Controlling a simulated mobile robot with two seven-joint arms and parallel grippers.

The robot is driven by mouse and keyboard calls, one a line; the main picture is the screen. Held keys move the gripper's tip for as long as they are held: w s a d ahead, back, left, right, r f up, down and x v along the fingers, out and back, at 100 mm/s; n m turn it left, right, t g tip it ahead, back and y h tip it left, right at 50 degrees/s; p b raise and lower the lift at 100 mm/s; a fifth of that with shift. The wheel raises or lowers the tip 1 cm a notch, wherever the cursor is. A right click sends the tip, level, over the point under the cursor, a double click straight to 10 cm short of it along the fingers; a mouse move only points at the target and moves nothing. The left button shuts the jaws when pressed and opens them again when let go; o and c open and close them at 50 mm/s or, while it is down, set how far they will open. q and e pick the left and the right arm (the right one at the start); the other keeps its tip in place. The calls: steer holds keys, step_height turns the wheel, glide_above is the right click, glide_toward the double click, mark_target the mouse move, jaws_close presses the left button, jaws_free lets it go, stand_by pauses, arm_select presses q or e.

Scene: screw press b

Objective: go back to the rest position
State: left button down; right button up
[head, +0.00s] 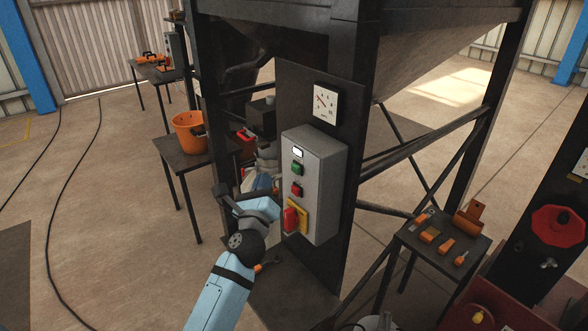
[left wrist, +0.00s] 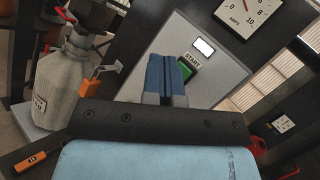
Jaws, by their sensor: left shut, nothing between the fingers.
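My left arm (head: 222,290) comes in from the bottom of the head view and reaches up to the left side of the grey control box (head: 325,160). In the left wrist view my left gripper (left wrist: 167,62) has its blue fingers together with nothing between them. The fingers point at the control box and partly cover the green START button (left wrist: 187,70), which also shows in the head view (head: 297,169). I cannot tell whether they touch the box. My right gripper is not in view.
Dark steel frame posts (head: 361,110) surround the box. An orange bucket (head: 187,132) sits on a side table. A small tool table (head: 425,262) stands at right. Open floor lies left.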

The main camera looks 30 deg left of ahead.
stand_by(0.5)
arm_select(q)
steer(key=s+d+f+m+g+h+p, duration=0.1)
steer(key=s+d+f+m+h, duration=0.5)
steer(key=m, duration=0.9)
steer(key=s+d+f+m+g+h+p, duration=0.1)
steer(key=s+d+f+m+h, duration=0.25)
steer(key=d+f+m, duration=0.75)
steer(key=s+f+m+g, duration=0.3)
steer(key=s+f+m, duration=0.2)
steer(key=m, duration=0.6)
steer(key=s+f+m+g+h, duration=0.1)
steer(key=s+f+m+g, duration=0.3)
steer(key=s+m, duration=0.6)
step_height(320, 180, down, 2)
steer(key=shift+s+d+f+m+p, duration=0.2)
steer(key=shift+m+p, duration=0.25)
steer(key=shift+m, duration=0.35)
